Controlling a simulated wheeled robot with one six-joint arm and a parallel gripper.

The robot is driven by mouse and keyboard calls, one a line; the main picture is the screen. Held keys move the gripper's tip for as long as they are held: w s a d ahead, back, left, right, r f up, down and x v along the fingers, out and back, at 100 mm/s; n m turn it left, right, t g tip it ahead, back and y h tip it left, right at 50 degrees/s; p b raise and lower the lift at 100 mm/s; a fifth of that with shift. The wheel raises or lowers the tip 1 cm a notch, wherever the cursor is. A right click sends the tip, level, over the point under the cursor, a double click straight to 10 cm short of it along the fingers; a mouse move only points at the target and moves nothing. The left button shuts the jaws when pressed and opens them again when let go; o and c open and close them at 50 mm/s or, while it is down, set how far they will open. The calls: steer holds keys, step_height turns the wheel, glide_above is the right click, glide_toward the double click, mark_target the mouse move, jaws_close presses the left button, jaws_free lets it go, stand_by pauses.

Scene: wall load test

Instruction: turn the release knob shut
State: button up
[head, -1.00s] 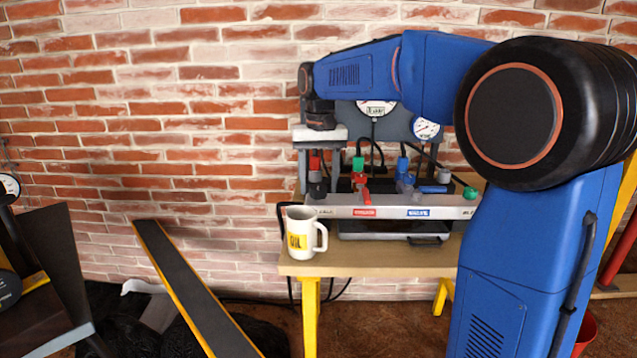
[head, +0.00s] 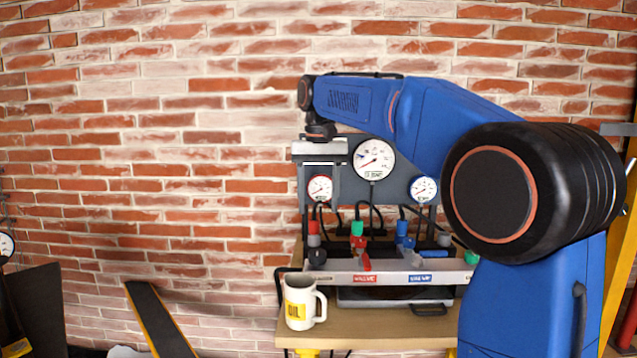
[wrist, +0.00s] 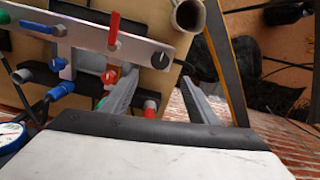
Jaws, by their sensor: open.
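A black round knob (head: 317,257) is on the left end of the grey valve panel (head: 345,277). In the wrist view a black knob with a white mark (wrist: 160,60) is at the panel's end. A green knob (head: 471,257) is at the panel's right end, partly behind my arm. The knob labels are too small to read, so I cannot tell which is the release knob. My gripper (head: 319,205) points down above the panel's left end. Its two fingers are apart and empty in the wrist view (wrist: 158,80), one on either side of the black knob in the picture.
Red (head: 361,257) and blue (head: 407,253) valve levers stand on the panel. Three gauges, including a large one (head: 374,159), are on the backboard. A white mug (head: 300,303) stands on the wooden bench near the panel's left end. Brick wall lies behind.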

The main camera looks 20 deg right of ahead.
steer(key=shift+r, duration=2.45)
steer(key=s+d+f+t, duration=0.1)
steer(key=s+d+f, duration=0.2)
steer(key=s+f, duration=0.7)
steer(key=s+d+f+n+t, duration=0.1)
steer(key=s+d+f+t, duration=0.1)
steer(key=s+f, duration=0.8)
steer(key=s+d, duration=0.1)
steer(key=s, duration=0.5)
steer(key=shift+s+f+n+t, duration=0.15)
steer(key=shift+f+n+t, duration=0.05)
steer(key=shift+n+t, duration=0.1)
steer(key=shift+t, duration=0.6)
steer(key=s+f, duration=0.2)
steer(key=f, duration=0.1)
steer(key=s+f, duration=0.3)
steer(key=f, duration=0.1)
steer(key=s+d+f, duration=0.1)
steer(key=s+f, duration=0.1)
steer(key=f, duration=0.1)
steer(key=shift+s+f, duration=0.15)
steer(key=shift+f, duration=0.1)
steer(key=shift+c, duration=0.2)
